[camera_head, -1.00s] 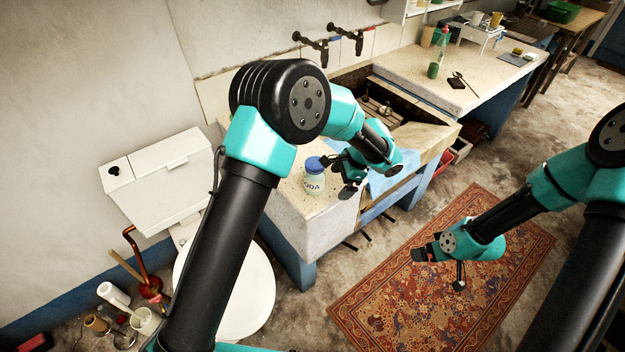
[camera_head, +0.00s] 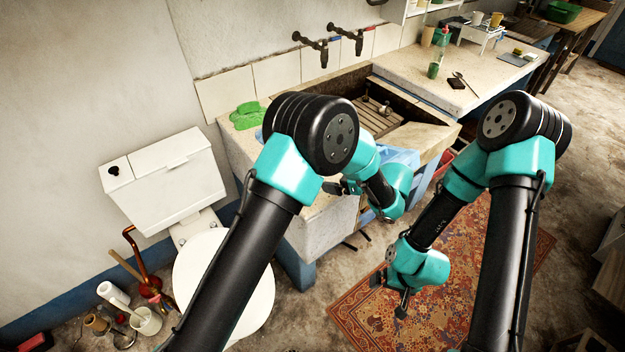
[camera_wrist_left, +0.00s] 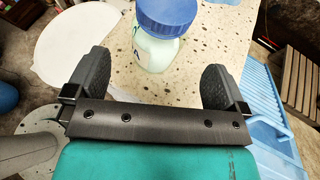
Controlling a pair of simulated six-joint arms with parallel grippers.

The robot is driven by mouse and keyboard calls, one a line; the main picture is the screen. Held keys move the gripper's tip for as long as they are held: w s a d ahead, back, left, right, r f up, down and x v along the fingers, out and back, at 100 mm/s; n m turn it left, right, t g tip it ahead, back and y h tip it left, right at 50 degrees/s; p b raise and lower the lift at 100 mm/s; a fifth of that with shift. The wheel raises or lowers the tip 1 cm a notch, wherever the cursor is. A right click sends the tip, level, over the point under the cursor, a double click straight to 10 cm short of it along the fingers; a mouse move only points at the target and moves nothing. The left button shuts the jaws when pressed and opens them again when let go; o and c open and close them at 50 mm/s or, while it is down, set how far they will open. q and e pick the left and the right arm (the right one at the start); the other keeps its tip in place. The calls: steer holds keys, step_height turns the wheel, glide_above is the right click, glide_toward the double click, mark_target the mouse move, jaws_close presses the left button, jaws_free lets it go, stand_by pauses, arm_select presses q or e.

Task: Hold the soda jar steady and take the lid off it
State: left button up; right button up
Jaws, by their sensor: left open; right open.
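The soda jar (camera_wrist_left: 152,50) stands on the speckled counter (camera_wrist_left: 115,82) in the left wrist view, pale with a blue lid (camera_wrist_left: 175,14) on top. My left gripper (camera_wrist_left: 157,70) is open, its fingers apart on either side of the jar's near side, touching neither flank. In the head view my left arm hides the jar, and the left gripper (camera_head: 343,187) shows only partly at the counter's front edge. My right gripper (camera_head: 390,290) is open and empty in front of the counter, above the rug, well away from the jar.
A sink (camera_head: 385,112) lies right of the counter, with a blue ribbed rack (camera_wrist_left: 262,88) beside the jar. A green cloth (camera_head: 247,116) lies at the back left. A toilet (camera_head: 205,270) stands at left.

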arm_select(q)
steer(key=shift+x, duration=1.25)
steer(key=shift+x, duration=2.5)
